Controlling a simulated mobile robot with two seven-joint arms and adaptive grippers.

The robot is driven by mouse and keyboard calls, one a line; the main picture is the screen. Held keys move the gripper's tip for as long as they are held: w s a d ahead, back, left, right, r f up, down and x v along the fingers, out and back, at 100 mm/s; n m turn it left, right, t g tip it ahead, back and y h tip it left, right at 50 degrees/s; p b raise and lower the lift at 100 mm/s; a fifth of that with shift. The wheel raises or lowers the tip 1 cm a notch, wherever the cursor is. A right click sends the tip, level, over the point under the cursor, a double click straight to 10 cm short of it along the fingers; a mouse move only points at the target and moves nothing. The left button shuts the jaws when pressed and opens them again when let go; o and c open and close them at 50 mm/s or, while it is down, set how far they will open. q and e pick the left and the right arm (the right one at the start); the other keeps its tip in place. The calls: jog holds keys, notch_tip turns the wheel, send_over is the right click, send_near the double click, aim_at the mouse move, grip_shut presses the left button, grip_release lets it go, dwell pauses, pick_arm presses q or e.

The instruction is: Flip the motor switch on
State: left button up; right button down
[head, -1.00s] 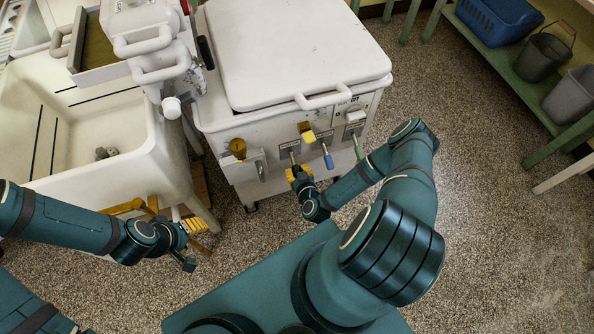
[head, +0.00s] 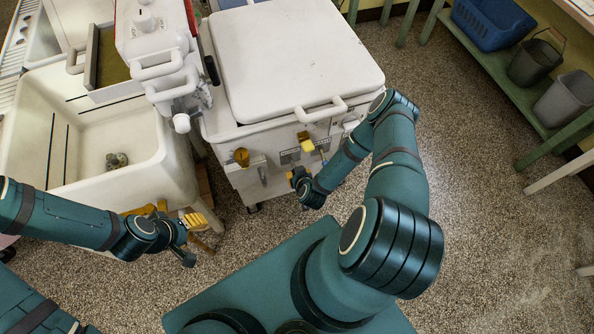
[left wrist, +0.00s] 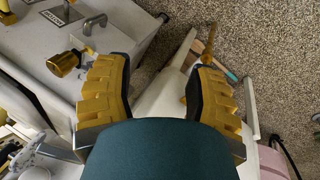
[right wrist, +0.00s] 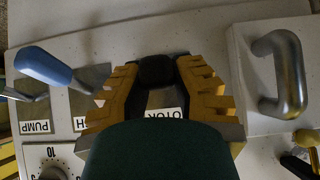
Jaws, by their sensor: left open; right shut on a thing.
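The white washer (head: 290,65) stands in the middle of the head view, with controls on its near panel. My right gripper (head: 296,177) is at that panel. In the right wrist view it (right wrist: 157,72) is shut on a black-tipped motor switch (right wrist: 157,71), above a label (right wrist: 165,114) partly hidden by the gripper and reading about "OTOR". The switch's lower part is hidden, so I cannot tell its setting. My left gripper (head: 176,226) is open and empty, low beside the sink and the washer; its spread fingers show in the left wrist view (left wrist: 160,90).
A blue-handled lever (right wrist: 42,66) and a "PUMP" label (right wrist: 36,127) are left of the motor switch. A metal handle (right wrist: 280,75) is to the right. The sink (head: 90,150) stands left of the washer. A green shelf (head: 500,75) holds bins at the right.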

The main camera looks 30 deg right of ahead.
jog(key=shift+w+d+r+g+p, duration=0.1)
jog(key=shift+w+r+g+p, duration=0.15)
jog(key=shift+r+g+p, duration=0.3)
jog(key=shift+w+r+g+p, duration=0.2)
jog(key=shift+r+g+p, duration=0.25)
jog(key=shift+r, duration=0.1)
pick_arm(q)
jog(key=shift+w+a+r+p, duration=0.1)
jog(key=shift+w+r+p, duration=0.15)
jog(key=shift+r, duration=0.65)
jog(key=shift+w+r+p, duration=0.1)
jog(key=shift+w+r, duration=0.2)
jog(key=shift+r, duration=0.6)
pick_arm(e)
jog(key=shift+w+r+g+y, duration=0.1)
jog(key=shift+r+g+y, duration=0.3)
jog(key=shift+g, duration=0.5)
jog(key=shift+f, duration=0.1)
jog(key=c, duration=0.7)
grip_release()
jog(key=shift+c, duration=0.2)
pick_arm(q)
jog(key=shift+w, duration=0.1)
pick_arm(e)
jog(key=v, duration=1.2)
